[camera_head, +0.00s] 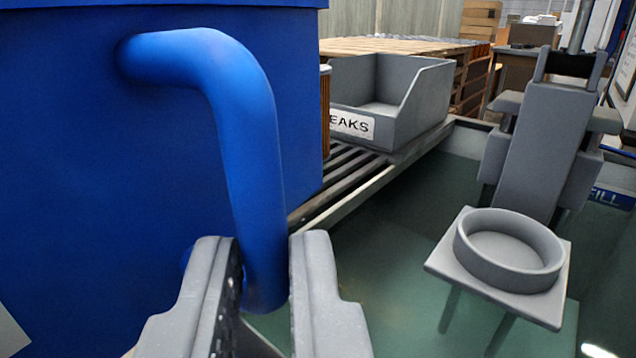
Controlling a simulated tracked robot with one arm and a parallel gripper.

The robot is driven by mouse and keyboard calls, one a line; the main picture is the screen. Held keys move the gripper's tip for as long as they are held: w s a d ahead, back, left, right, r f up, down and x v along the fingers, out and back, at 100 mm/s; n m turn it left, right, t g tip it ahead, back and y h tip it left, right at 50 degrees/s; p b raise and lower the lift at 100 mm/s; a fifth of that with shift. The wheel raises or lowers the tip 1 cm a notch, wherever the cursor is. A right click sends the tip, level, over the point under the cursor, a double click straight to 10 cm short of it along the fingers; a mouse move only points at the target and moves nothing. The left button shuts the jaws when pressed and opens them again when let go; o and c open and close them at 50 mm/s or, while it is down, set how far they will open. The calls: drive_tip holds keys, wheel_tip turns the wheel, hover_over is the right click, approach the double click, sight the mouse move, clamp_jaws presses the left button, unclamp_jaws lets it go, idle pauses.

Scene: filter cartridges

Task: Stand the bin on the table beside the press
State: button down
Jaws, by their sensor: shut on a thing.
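A large blue bin (100,180) fills the left of the view, close to the camera. Its blue bent handle (235,130) sticks out from its side and runs down between my jaws. My gripper (265,265) is shut on the lower part of that handle. The bin's underside is out of view, so I cannot tell whether it touches anything. The grey press (545,140), with a round cup on a square plate (510,250), stands at the right. The green table top (400,280) shows below and between them.
A grey open tray (410,95) with a label ending "EAKS" stands on a roller rack (335,180) behind the bin. An orange-brown ribbed cartridge (325,110) shows partly beside the bin. Wooden pallets (400,45) are farther back. The green surface left of the press is clear.

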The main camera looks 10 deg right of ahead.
drive_tip(key=s+d+f+m+h+b, duration=0.2)
drive_tip(key=d+f+h+b, duration=0.15)
drive_tip(key=d+b, duration=0.45)
drive_tip(key=w+a+f+b, duration=0.2)
drive_tip(key=w+a, duration=0.1)
drive_tip(key=w, duration=0.4)
drive_tip(key=w+a+f+b, duration=0.2)
drive_tip(key=w+a+f, duration=0.1)
drive_tip(key=w, duration=0.5)
drive_tip(key=shift+f+m+g, duration=0.3)
drive_tip(key=c, duration=1.4)
unclamp_jaws()
drive_tip(key=shift+w+y, duration=0.1)
drive_tip(key=shift+y, duration=0.15)
drive_tip(key=shift+c, duration=0.2)
drive_tip(key=p+v, duration=0.2)
drive_tip(key=v, duration=1)
drive_tip(key=shift+r, duration=0.15)
